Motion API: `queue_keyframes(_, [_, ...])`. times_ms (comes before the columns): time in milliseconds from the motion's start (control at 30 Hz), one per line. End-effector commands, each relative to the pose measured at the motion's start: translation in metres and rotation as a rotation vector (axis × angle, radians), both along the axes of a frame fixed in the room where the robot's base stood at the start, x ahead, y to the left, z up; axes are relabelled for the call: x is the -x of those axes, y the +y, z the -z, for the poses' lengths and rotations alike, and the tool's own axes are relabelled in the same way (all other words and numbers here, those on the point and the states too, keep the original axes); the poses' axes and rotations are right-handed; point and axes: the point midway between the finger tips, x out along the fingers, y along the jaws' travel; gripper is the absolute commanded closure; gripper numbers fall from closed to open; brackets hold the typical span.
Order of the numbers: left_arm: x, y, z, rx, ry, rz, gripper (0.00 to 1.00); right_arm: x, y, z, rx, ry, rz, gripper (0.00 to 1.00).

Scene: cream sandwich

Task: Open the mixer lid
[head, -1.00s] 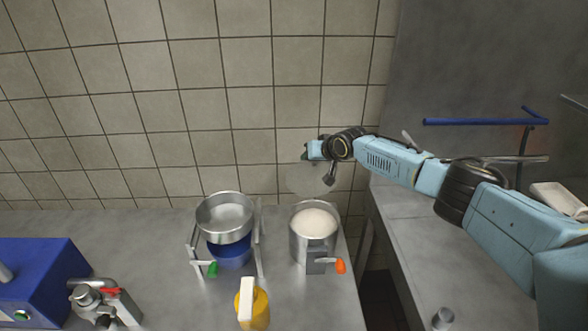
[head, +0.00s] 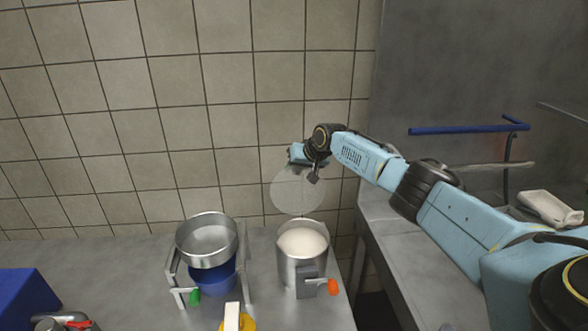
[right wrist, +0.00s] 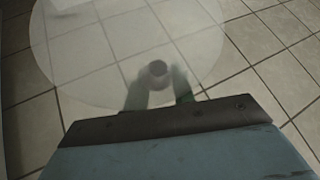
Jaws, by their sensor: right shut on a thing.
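The round see-through mixer lid (head: 298,190) is off the mixer and hangs above and slightly behind it, its flat face toward the head camera. The mixer is a steel pot (head: 300,270) with an orange-tipped handle, open on top, with white cream (head: 302,241) inside. My right gripper (head: 306,168) is shut on the lid's knob; the right wrist view shows the small round knob (right wrist: 158,70) between the fingers and the clear disc (right wrist: 100,60) beyond them. My left gripper is not in view.
A steel bowl over a blue container on a stand (head: 207,240), with a green-tipped handle, stands left of the mixer. A yellow bottle (head: 235,322) is at the front. The tiled wall (head: 200,120) is behind. A blue bar (head: 465,129) is at right.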

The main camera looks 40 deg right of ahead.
Motion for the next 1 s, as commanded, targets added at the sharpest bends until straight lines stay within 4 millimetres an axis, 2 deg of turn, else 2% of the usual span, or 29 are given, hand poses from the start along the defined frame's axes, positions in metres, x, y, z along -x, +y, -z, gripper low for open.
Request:
queue_keyframes(33, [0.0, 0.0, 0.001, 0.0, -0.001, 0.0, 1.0, 0.006, 0.0, 0.015, 0.006, 0.032, -0.002, 1.0])
queue_keyframes(167, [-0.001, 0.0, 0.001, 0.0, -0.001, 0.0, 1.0, 0.006, 0.0, 0.015, 0.006, 0.032, -0.002, 1.0])
queue_keyframes(200, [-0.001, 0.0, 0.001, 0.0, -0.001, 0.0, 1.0, 0.006, 0.0, 0.015, 0.006, 0.032, -0.002, 0.7])
queue_keyframes(300, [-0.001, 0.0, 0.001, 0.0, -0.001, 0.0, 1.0, 0.006, 0.0, 0.015, 0.006, 0.032, -0.002, 0.56])
queue_keyframes(333, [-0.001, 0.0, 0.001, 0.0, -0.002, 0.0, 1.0, 0.006, 0.0, 0.015, 0.005, 0.031, -0.002, 0.55])
queue_keyframes(733, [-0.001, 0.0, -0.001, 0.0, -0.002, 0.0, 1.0, 0.008, 0.001, 0.01, 0.003, 0.027, -0.006, 0.55])
queue_keyframes(1000, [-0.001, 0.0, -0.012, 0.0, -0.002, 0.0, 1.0, 0.025, -0.002, -0.015, 0.005, 0.02, -0.004, 0.55])
